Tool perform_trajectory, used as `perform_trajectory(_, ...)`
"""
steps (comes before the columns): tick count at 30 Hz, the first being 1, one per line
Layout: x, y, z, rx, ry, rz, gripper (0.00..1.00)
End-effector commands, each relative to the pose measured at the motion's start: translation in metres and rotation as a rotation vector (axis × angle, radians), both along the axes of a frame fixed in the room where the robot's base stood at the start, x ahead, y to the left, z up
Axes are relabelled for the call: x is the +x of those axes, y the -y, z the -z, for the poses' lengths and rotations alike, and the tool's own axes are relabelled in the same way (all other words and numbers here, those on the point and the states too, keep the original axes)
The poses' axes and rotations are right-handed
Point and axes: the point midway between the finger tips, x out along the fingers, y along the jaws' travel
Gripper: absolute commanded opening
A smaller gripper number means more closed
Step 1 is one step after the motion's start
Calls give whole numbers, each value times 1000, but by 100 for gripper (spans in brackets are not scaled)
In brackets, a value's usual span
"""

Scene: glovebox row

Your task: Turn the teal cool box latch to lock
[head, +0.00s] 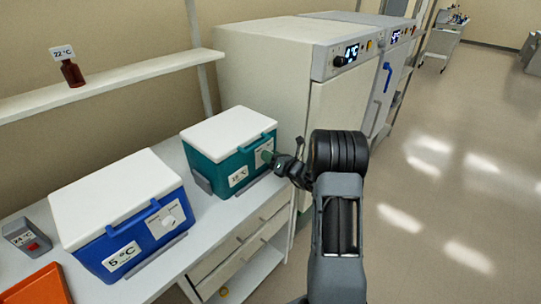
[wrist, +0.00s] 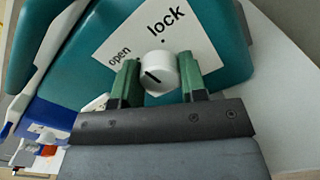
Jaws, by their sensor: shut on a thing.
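The teal cool box (head: 222,160) with a white lid stands on the bench, its front towards my arm. Its latch is a round white knob (wrist: 159,70) on a white label plate (wrist: 185,40) reading "open" and "lock". A short dark mark on the knob lies left of its middle, on the side of the word "open". My gripper (wrist: 159,64) has its two green-padded fingers on either side of the knob, shut on it. In the head view my gripper (head: 272,158) reaches the box front from the right and hides most of the latch.
A blue cool box (head: 120,208) with a white lid stands left on the bench (head: 205,237). A grey device (head: 27,234) and an orange tray (head: 38,287) are at the far left. White cabinets (head: 270,80) stand behind.

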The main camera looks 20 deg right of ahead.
Motion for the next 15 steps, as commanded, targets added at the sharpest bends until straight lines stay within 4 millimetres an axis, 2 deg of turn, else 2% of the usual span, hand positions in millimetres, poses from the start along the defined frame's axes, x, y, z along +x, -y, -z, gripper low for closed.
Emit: perform_trajectory(15,0,0,-1,432,-204,0,15)
